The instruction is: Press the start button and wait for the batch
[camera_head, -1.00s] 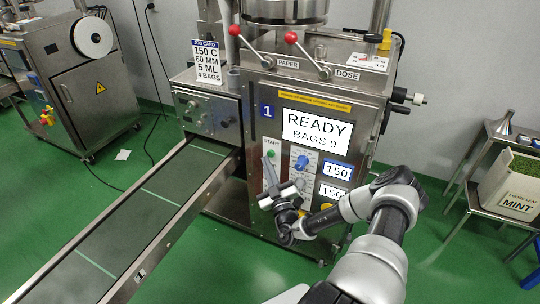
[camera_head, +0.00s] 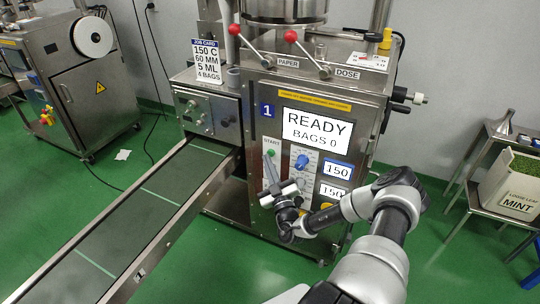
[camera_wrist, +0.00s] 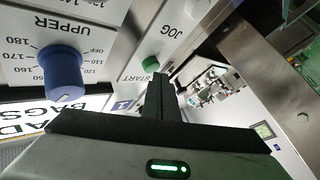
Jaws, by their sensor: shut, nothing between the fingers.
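The green start button (camera_head: 271,153) sits on a pale panel on the machine front, under the word START; it also shows in the wrist view (camera_wrist: 151,63). My gripper (camera_head: 267,158) is shut and empty, with its tips just below the button in the head view. In the wrist view my gripper's dark fingers (camera_wrist: 159,85) point toward the panel close beside the button. I cannot tell whether they touch it. The machine's screen (camera_head: 317,129) reads READY, BAGS 0.
A blue knob (camera_head: 302,162) is right of the button, with two displays reading 150 (camera_head: 337,170) beyond it. Levers with red knobs (camera_head: 290,36) stand on top. A conveyor (camera_head: 150,205) runs out to the lower left. A MINT box (camera_head: 517,190) stands at the right.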

